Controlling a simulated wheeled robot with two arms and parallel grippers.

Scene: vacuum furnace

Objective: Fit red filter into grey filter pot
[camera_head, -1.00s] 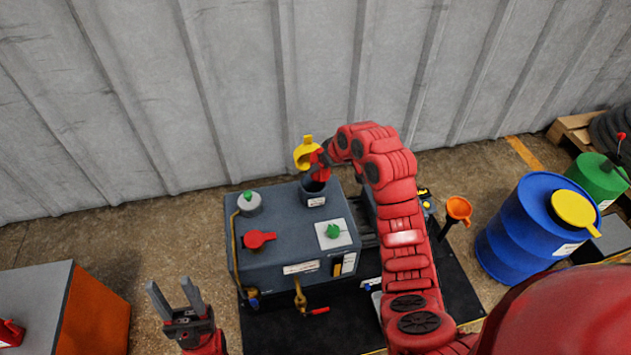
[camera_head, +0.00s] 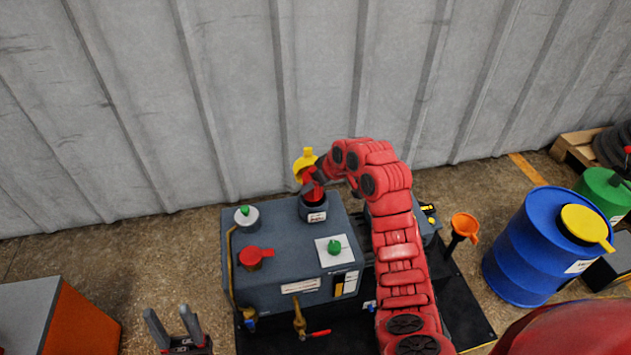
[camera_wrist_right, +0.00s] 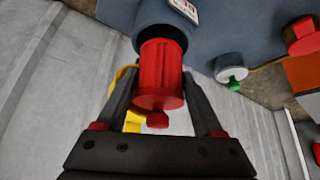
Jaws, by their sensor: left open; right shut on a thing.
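The grey filter pot (camera_head: 315,211) stands on the back of the grey machine, its yellow lid (camera_head: 304,160) raised behind it. The red filter (camera_head: 314,194) is at the pot's mouth; in the right wrist view the filter (camera_wrist_right: 160,72) lines up with the dark opening of the pot (camera_wrist_right: 160,28). Most of the filter shows outside the pot; how far its end is inside is unclear. My right gripper (camera_wrist_right: 162,85) is shut on the filter, one finger along each side. My left gripper (camera_head: 172,325) is open and empty, left of the machine, partly cut off below.
The machine top (camera_head: 285,230) carries a red-handled cap (camera_head: 254,257), a green-knobbed white cap (camera_head: 246,215) and a green knob (camera_head: 334,247). An orange funnel (camera_head: 464,225) and blue drum (camera_head: 535,245) stand right. The corrugated wall is close behind.

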